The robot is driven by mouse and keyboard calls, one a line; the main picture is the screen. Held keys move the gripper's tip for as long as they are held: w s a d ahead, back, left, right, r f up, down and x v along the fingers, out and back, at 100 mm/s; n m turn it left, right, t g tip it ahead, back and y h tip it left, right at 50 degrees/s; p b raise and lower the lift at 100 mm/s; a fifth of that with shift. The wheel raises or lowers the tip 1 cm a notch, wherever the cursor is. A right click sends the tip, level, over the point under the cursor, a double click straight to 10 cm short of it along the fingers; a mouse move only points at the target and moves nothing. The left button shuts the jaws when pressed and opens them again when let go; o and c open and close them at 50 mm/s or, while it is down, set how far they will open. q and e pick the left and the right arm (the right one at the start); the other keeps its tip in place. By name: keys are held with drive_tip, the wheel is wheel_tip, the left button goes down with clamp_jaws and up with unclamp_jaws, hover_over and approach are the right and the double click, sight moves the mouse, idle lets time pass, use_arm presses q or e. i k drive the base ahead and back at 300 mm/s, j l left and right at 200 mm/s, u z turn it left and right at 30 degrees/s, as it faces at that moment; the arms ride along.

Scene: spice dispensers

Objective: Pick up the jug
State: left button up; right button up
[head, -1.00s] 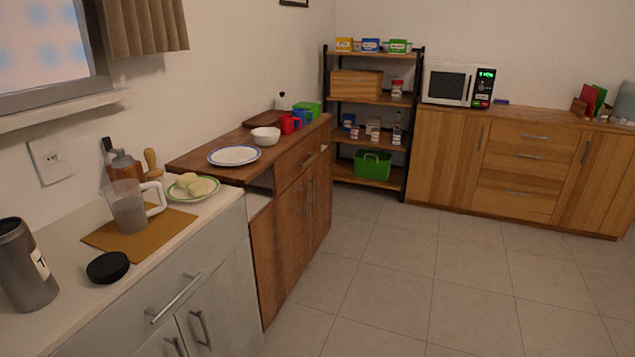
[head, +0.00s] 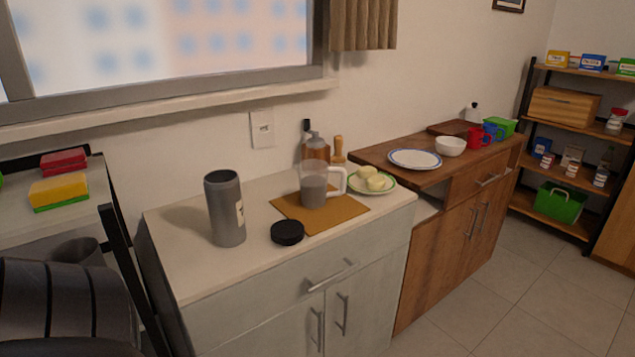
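The jug (head: 313,187) is a clear, greyish measuring jug with a pale handle on its right side. It stands upright on a brown mat (head: 347,208) on the light counter in the head view. Its lower part looks grey, perhaps from contents; I cannot tell what they are. Neither of my grippers shows in this view. A dark ribbed part of mine shows at the lower left.
A grey canister (head: 226,209) and a black lid (head: 287,232) stand left of the jug. A plate with pale food (head: 370,181) is close on its right, bottles (head: 315,147) behind. A rack with sponges (head: 60,190) is at left. Floor at right is clear.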

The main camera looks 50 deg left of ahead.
sight(312, 173)
drive_tip(key=u, duration=1.5)
